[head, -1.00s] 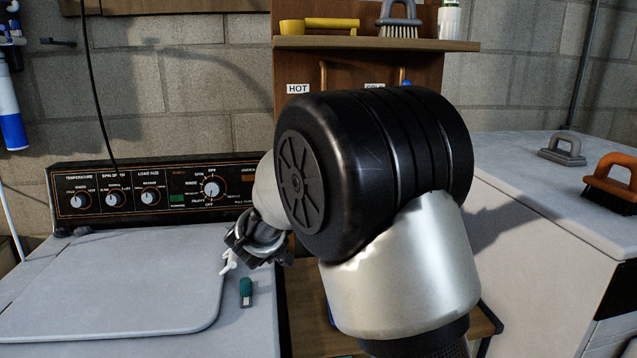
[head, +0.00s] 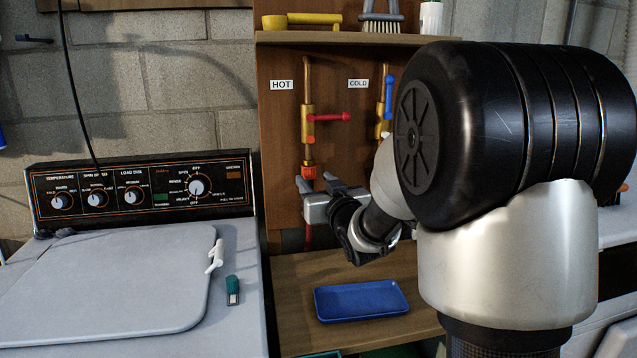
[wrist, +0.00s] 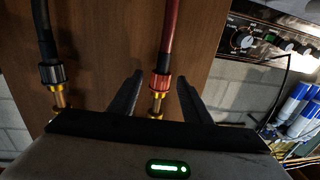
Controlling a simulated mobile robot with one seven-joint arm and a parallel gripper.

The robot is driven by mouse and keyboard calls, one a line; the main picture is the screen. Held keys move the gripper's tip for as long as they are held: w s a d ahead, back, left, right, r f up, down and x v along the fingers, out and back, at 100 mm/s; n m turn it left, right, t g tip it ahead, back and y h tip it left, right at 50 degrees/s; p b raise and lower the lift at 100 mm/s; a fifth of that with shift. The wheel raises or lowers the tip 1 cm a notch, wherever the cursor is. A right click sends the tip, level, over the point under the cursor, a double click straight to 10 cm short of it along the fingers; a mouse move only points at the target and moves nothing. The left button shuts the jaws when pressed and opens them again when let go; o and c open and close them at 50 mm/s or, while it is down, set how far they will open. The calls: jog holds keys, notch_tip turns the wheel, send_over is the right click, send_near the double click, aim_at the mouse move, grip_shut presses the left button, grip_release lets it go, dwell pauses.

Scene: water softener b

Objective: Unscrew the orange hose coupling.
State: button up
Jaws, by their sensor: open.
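The orange hose coupling (head: 309,172) sits at the lower end of the brass hot-water pipe, on the wooden back panel. In the wrist view, which is upside down, the coupling (wrist: 160,82) looks red-orange, with a red hose (wrist: 171,30) on one side and brass on the other. My gripper (head: 316,182) is open and empty, its fingertips close to the coupling in the head view. In the wrist view my gripper (wrist: 160,78) has one finger on each side of the coupling, with gaps showing. I cannot tell how far the coupling lies between the fingers.
The red-handled hot valve (head: 328,117) is just above. The cold pipe has a blue handle (head: 388,92); a black coupling (wrist: 52,74) and hose are beside the red hose. A blue tray (head: 362,301) lies on the lower shelf (head: 290,290). A washer (head: 110,290) stands left.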

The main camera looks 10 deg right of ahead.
aim_at(312, 177)
jog(key=shift+w+d+n+y, duration=0.15)
jog(key=shift+d+n+y, duration=0.3)
jog(key=shift+n+y, duration=0.55)
jog(key=shift+a+y, duration=0.1)
jog(key=shift+y, duration=0.3)
jog(key=shift+a, duration=0.1)
jog(key=shift+x, duration=1.45)
